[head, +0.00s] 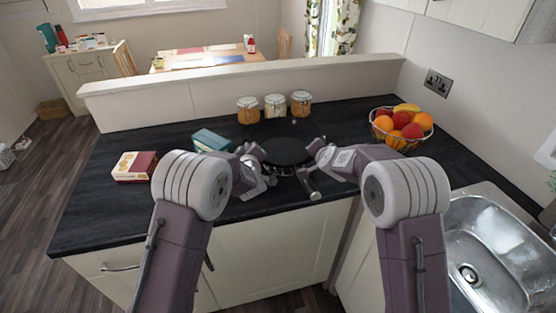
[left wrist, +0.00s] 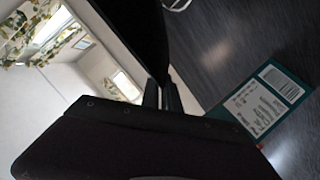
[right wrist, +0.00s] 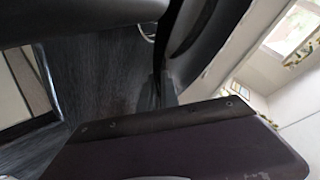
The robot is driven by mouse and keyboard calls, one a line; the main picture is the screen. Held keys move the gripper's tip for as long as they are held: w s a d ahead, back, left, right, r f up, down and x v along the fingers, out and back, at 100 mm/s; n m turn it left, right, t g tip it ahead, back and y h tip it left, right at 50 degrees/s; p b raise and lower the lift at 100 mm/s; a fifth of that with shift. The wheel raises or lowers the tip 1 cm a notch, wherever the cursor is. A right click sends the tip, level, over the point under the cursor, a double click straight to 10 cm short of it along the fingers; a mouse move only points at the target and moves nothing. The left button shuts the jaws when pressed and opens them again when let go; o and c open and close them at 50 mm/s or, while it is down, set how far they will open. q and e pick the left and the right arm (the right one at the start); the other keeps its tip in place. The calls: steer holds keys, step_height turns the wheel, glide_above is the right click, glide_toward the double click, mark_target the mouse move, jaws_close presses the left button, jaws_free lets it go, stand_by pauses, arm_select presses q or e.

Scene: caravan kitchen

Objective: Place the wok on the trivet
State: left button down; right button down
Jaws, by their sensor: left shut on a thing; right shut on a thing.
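The dark wok (head: 288,151) is in the middle of the black counter in the head view, between my two grippers. Its dark side also shows in the left wrist view (left wrist: 140,35) and the right wrist view (right wrist: 200,22). My left gripper (head: 262,158) is shut on its left side, and my right gripper (head: 316,152) is shut on its right side. A stubby grey handle-like part (head: 309,184) points toward the front edge. The trivet cannot be made out clearly; a pale curved edge (left wrist: 177,4) shows beside the wok. The gap under the wok is hard to judge.
Three jars (head: 275,106) stand behind the wok by the low wall. A teal box (head: 211,140) and a red-and-cream box (head: 135,166) lie to the left. A fruit basket (head: 401,128) stands to the right, with the sink (head: 490,245) at the front right.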

arm_select(q)
steer(key=shift+a, duration=0.1)
arm_select(e)
steer(key=shift+d+r, duration=0.1)
steer(key=shift+d, duration=0.05)
